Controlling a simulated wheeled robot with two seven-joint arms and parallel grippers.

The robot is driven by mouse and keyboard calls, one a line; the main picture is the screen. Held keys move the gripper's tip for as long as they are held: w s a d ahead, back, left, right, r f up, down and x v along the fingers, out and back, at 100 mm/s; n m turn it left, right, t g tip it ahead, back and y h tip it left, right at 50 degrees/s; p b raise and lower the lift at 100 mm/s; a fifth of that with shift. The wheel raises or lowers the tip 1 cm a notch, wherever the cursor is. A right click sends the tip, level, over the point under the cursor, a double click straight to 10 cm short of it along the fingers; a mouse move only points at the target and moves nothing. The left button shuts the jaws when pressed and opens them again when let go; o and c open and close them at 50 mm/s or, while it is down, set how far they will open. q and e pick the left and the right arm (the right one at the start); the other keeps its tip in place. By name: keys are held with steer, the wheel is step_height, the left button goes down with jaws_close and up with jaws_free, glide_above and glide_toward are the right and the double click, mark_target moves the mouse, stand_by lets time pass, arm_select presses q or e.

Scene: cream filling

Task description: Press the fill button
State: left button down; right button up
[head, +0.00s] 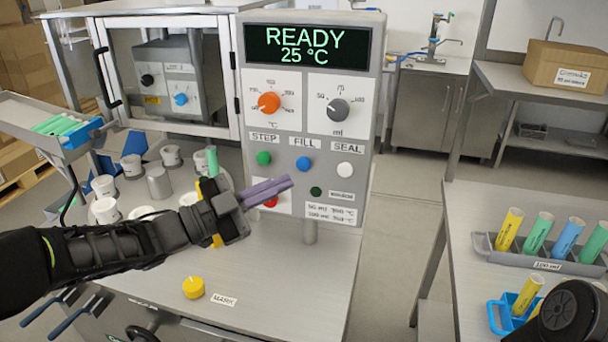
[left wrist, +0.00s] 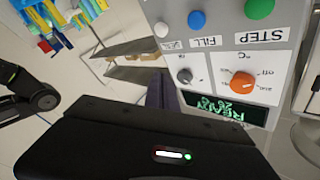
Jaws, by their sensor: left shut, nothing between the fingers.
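The blue fill button (head: 303,163) sits under the FILL label on the upright grey control panel (head: 312,80), between the green STEP button (head: 263,158) and the white SEAL button (head: 344,170). The display reads READY, 25 °C. In the left wrist view the blue button (left wrist: 197,19) shows at the top, upside down. My left gripper (head: 288,183) is shut and empty, with its purple fingers pointing right, below and left of the blue button in the picture. It partly covers a red button (head: 271,202). The exact gap between fingers and panel cannot be told.
An orange dial (head: 269,102) and a grey dial (head: 338,110) are above the buttons. White cups (head: 104,186) stand left on the steel table. A yellow knob (head: 193,287) is at the front. Coloured tubes stand in a grey tray (head: 540,262) on the right table, near my right arm.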

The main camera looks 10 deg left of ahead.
mark_target(304, 163)
arm_select(q)
step_height(304, 163, down, 4)
steer(key=b, duration=0.2)
steer(key=shift+w+r+b, duration=0.15)
steer(key=shift+b, duration=0.15)
steer(key=w, duration=0.8)
steer(key=shift+w+d+p, duration=0.25)
steer(key=shift+w+p, duration=0.05)
steer(key=shift+w, duration=0.1)
stand_by(1.8)
steer(key=shift+w, duration=0.4)
